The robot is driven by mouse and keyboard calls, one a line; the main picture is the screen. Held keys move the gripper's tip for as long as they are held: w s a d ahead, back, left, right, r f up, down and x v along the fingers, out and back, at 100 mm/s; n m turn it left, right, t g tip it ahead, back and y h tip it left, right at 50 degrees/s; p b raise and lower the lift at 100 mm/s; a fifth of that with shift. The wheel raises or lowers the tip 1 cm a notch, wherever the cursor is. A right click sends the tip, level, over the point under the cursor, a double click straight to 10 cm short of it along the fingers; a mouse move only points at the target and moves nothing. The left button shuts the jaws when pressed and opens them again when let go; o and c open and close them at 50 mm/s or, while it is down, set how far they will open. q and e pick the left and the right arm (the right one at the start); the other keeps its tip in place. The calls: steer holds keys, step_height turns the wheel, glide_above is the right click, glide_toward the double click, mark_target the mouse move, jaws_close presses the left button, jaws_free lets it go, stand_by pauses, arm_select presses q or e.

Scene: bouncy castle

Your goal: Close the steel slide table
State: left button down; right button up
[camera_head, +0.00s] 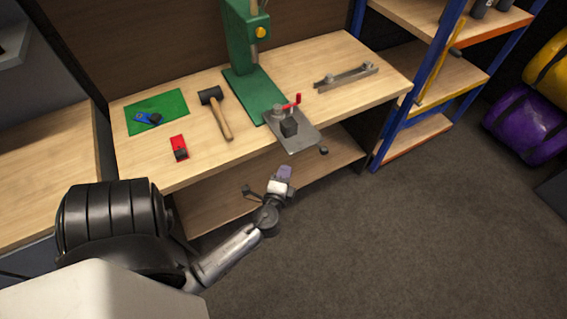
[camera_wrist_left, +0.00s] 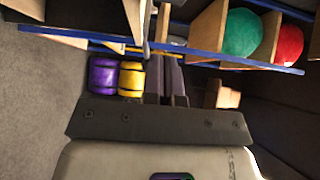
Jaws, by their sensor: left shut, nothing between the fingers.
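The steel slide table (camera_head: 296,137) is a flat grey plate on the wooden workbench (camera_head: 330,62), at the foot of the green press (camera_head: 246,55). Its near end sticks out past the bench's front edge. A dark block and a red-handled clamp (camera_head: 291,103) stand on it, and a small dark knob (camera_head: 323,150) shows at its near right corner. My left gripper (camera_head: 285,172) is shut and empty, in front of the bench, just below and apart from the plate's near end in the picture. Its fingers (camera_wrist_left: 172,80) also show in the left wrist view. My right gripper is not in view.
A black mallet (camera_head: 217,110), a green mat (camera_head: 157,111), a red item (camera_head: 179,148) and a grey metal bar (camera_head: 346,77) lie on the bench. A blue-framed shelf (camera_head: 420,85) stands to the right. Purple (camera_head: 525,125) and yellow rolls lie beyond it. The floor in front is clear.

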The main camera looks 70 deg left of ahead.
mark_target(292, 152)
arm_select(q)
steer(key=x, duration=0.8)
steer(key=shift+a+r+p, duration=0.1)
steer(key=shift+r+p, duration=0.05)
steer(key=shift+p, duration=0.2)
steer(key=a, duration=0.3)
steer(key=shift+a, duration=0.6)
steer(key=shift+s, duration=0.1)
